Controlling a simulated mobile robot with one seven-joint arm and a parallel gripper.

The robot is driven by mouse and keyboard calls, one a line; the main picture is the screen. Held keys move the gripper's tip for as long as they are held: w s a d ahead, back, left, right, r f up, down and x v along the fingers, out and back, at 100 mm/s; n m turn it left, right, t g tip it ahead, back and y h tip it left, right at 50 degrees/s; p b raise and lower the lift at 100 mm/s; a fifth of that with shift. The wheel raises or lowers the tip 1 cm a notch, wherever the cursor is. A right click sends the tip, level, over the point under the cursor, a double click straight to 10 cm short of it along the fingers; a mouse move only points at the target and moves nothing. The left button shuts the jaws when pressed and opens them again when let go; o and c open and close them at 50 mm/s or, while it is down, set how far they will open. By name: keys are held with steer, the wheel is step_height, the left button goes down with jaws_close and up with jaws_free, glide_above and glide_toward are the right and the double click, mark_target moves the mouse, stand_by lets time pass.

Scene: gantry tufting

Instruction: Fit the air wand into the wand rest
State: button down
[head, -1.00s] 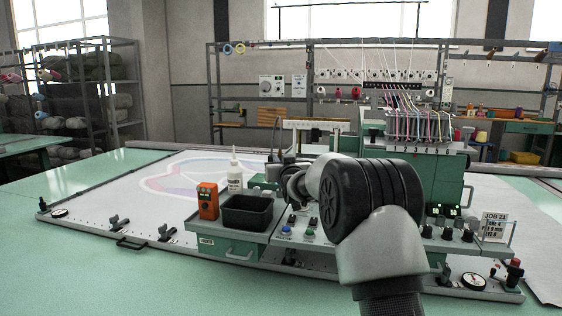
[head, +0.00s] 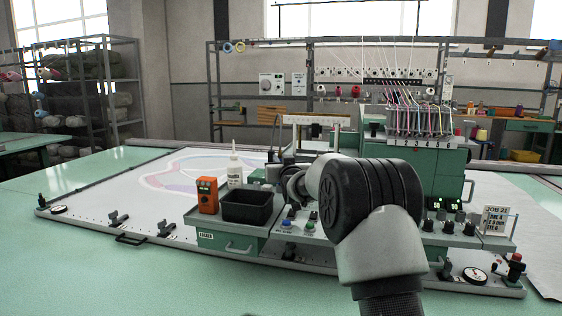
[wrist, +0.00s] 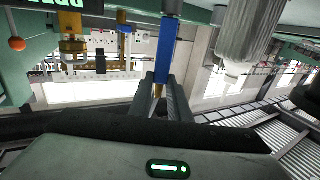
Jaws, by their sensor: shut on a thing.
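In the wrist view my gripper (wrist: 172,101) is shut on a slim blue piece with a brass-coloured part, which I take to be the air wand (wrist: 167,48). The blue part runs upward out of the fingers to the top edge. The brass part shows between the fingers. In the head view my own arm hides the gripper and the wand. I cannot make out the wand rest for certain in either view.
A green tray unit carries a black bin (head: 248,208), an orange device (head: 207,195) and a white bottle (head: 235,168). The multi-needle machine head (head: 412,125) stands behind my arm. A pale cylinder (wrist: 246,35) hangs close right of the wand. Open white fabric (head: 125,200) lies left.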

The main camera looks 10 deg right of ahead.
steer(key=shift+f, duration=0.15)
steer(key=c, duration=1.6)
jaws_free()
steer(key=shift+s, duration=0.1)
steer(key=s+f+g, duration=0.3)
steer(key=s+g, duration=0.1)
steer(key=s, duration=1.5)
steer(key=s+f+g, duration=0.3)
steer(key=s+g, duration=0.1)
steer(key=s, duration=1.5)
steer(key=s+f+g, duration=0.3)
steer(key=s+g, duration=0.1)
steer(key=s, duration=1.5)
steer(key=r+p, duration=0.7)
steer(key=s+r+p, duration=0.1)
steer(key=r+p, duration=1.3)
steer(key=shift+s+p, duration=0.15)
steer(key=shift+p, duration=0.25)
